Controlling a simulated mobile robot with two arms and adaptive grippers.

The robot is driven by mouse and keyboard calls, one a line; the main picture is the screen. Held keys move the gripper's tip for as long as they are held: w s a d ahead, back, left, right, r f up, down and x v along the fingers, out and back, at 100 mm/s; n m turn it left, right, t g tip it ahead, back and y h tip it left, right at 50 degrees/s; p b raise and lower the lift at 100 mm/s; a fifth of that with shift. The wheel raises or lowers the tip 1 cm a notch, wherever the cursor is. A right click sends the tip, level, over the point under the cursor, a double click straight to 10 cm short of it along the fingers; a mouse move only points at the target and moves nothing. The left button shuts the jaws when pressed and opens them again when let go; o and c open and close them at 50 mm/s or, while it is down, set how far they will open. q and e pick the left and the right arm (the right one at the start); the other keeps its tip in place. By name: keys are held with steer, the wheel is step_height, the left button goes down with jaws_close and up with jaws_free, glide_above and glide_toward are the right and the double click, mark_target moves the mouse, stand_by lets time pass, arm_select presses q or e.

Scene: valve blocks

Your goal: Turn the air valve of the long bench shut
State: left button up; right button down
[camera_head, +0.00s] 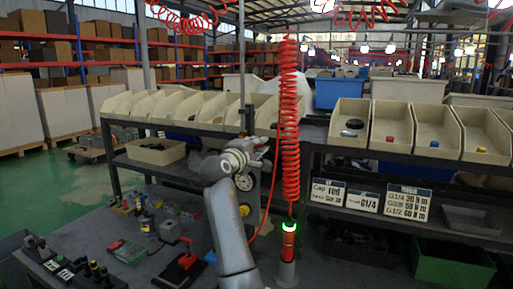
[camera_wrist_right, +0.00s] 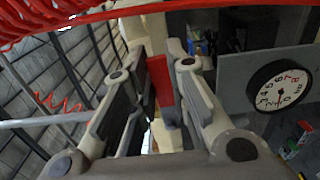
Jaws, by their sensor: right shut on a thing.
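The air valve's red lever (camera_wrist_right: 160,82) shows in the right wrist view, upright between the fingers of my right gripper (camera_wrist_right: 158,100). The gripper is shut on it. In the head view my right gripper (camera_head: 262,148) is at the upright post at the back of the bench, above a round white dial gauge; it hides most of the valve there. The gauge (camera_head: 244,182) also shows in the right wrist view (camera_wrist_right: 280,88), to the right of the fingers. My left gripper is in neither view.
A coiled red hose (camera_head: 290,120) hangs just right of my right gripper. Below it stands a red lamp post with a green light (camera_head: 287,243). Open bins (camera_head: 350,122) line the shelf behind. Valve blocks and a red-handled tool (camera_head: 182,262) lie on the bench (camera_head: 90,232) at left.

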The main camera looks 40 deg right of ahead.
steer(key=shift+f+m, duration=0.35)
steer(key=shift+m, duration=0.05)
steer(key=c, duration=1.4)
jaws_free()
steer(key=shift+r, duration=0.1)
steer(key=shift+a, duration=0.1)
steer(key=v, duration=1.2)
